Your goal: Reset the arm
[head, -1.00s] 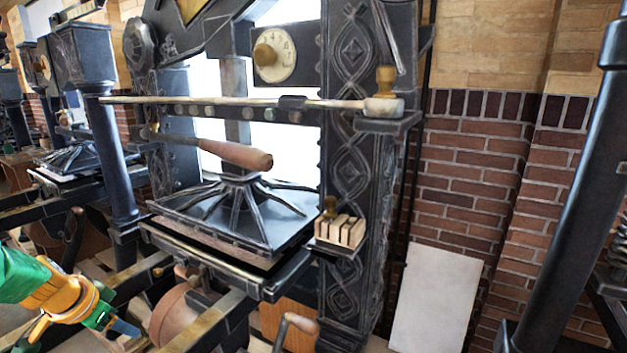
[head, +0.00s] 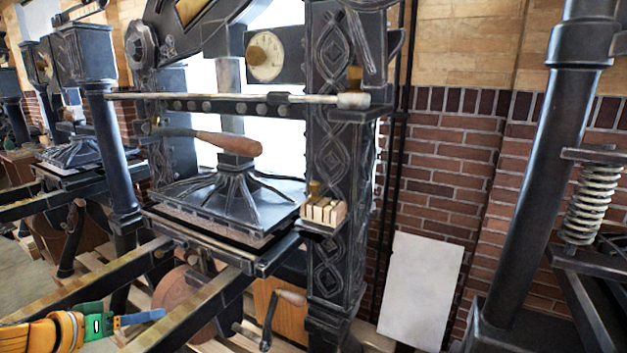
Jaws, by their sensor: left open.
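My left gripper (head: 140,319) shows at the lower left, orange and green with blue fingers. It is open and holds nothing that I can see. It is in front of the hand press (head: 335,150), apart from its handles. The press has a long pull bar with a wooden grip (head: 228,143) above its dark platen (head: 235,203). A crank with a wooden handle (head: 291,297) is low on the press, to the right of my gripper. My right gripper is not in view.
Long rails (head: 185,312) run from the press toward the lower left, close to my gripper. A small wooden rack (head: 323,211) sits on the press column. A white board (head: 420,290) leans on the brick wall (head: 437,170). Another press (head: 540,170) stands at the right.

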